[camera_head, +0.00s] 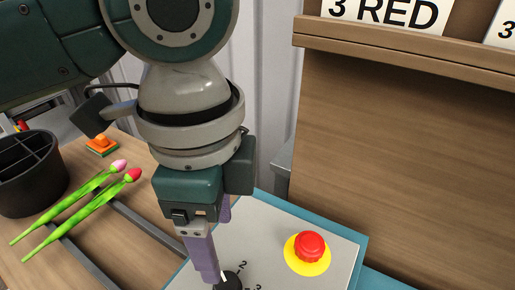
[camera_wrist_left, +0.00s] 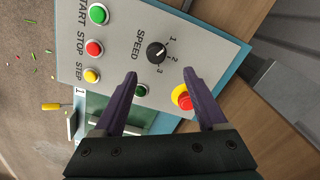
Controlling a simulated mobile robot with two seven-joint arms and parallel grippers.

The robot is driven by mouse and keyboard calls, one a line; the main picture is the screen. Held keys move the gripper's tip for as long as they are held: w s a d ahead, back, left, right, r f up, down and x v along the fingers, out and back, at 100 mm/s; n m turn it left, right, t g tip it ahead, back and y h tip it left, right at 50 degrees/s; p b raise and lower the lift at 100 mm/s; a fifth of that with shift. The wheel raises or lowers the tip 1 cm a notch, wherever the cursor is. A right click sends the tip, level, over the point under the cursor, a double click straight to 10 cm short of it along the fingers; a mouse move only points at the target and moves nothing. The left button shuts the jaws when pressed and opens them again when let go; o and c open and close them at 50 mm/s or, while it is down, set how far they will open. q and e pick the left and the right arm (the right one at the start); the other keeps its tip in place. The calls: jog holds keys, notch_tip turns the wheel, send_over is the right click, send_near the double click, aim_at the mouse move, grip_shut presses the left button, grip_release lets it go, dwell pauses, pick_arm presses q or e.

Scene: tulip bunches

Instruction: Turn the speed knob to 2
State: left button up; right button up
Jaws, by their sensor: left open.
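The speed knob (camera_wrist_left: 156,52) is a round black dial on the grey control panel (camera_wrist_left: 115,50), below the word SPEED and beside the numbers 1, 2 and 3. Its pale mark appears to point toward 1, though it is small. In the head view the knob (camera_head: 231,281) is at the bottom edge, partly hidden by a purple finger. My left gripper (camera_wrist_left: 162,79) is open and empty, its two fingertips apart and pointing toward the panel near the knob. In the head view my left gripper (camera_head: 216,272) comes down over the panel. My right gripper is not in view.
A red emergency button (camera_head: 310,246) on a yellow base stands right of the knob. START (camera_wrist_left: 99,14), STOP (camera_wrist_left: 94,48) and STEP (camera_wrist_left: 92,75) buttons line the panel. Two tulips (camera_head: 85,205) and a black divided pot (camera_head: 28,175) are at left. A wooden board (camera_head: 410,150) rises at right.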

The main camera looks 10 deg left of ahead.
aim_at(226, 282)
pick_arm(q)
jog(key=f, duration=0.2)
jog(key=f+b, duration=0.1)
jog(key=f, duration=0.2)
jog(key=s+f, duration=0.1)
jog(key=f, duration=0.2)
jog(key=shift+d+f, duration=0.15)
jog(key=shift+f, duration=0.1)
jog(key=shift+w+f+b, duration=0.1)
jog(key=shift+f+b, duration=0.2)
jog(key=shift+f, duration=0.35)
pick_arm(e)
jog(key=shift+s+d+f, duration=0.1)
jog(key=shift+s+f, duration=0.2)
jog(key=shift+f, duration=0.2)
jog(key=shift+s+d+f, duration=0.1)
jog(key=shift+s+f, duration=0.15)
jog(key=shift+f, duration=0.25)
pick_arm(q)
grip_shut()
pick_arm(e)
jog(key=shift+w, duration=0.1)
